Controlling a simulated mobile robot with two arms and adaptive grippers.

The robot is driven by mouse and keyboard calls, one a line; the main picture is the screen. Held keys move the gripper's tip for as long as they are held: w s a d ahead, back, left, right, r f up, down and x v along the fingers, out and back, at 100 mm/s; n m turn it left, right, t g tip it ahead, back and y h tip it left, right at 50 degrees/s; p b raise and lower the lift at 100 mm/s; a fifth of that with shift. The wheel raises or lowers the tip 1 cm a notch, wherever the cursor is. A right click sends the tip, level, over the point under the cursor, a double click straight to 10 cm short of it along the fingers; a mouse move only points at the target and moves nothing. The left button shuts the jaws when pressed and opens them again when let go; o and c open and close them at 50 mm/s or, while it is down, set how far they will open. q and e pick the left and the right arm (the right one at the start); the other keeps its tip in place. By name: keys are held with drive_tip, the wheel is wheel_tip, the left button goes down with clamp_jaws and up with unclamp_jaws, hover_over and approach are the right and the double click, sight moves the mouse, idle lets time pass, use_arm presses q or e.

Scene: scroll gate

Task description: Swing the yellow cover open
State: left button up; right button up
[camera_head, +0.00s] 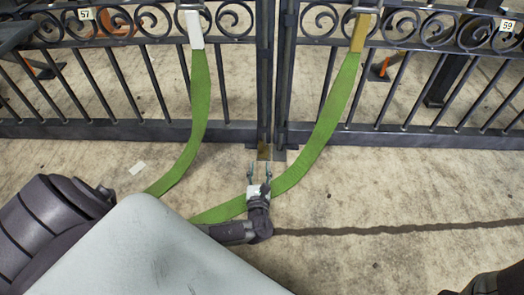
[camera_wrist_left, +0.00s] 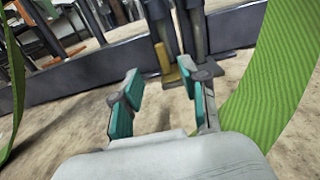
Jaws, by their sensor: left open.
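A small yellow piece (camera_head: 265,152) sits low at the meeting line of the two dark gate leaves. It also shows in the left wrist view (camera_wrist_left: 166,63), upright at the foot of the gate posts. A second yellow piece (camera_head: 361,32) is at the top of the right green strap. I cannot tell for sure which one is the cover. My left gripper (camera_head: 260,174) is open and empty, just in front of the low piece. In the left wrist view its teal-padded fingers (camera_wrist_left: 167,88) stand apart, with the low piece beyond them. My right gripper is not in view.
The scrolled iron gate (camera_head: 140,130) spans the back, with plates 57 (camera_head: 85,14) and 59 (camera_head: 507,25). A green strap (camera_head: 198,95) hangs at left from a white end; the right strap (camera_head: 338,95) runs down behind my left gripper. Bare stone floor (camera_head: 420,190) lies right.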

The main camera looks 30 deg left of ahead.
sight(261, 144)
use_arm(q)
drive_tip(key=b+x, duration=0.4)
drive_tip(key=x, duration=0.5)
drive_tip(key=shift+w+a+f+b, duration=0.1)
drive_tip(key=shift+a+f+b, duration=0.1)
drive_tip(key=shift+b, duration=0.2)
drive_tip(key=shift+w+a+r, duration=0.1)
drive_tip(key=shift+w+a, duration=0.05)
drive_tip(key=shift+w, duration=0.15)
clamp_jaws()
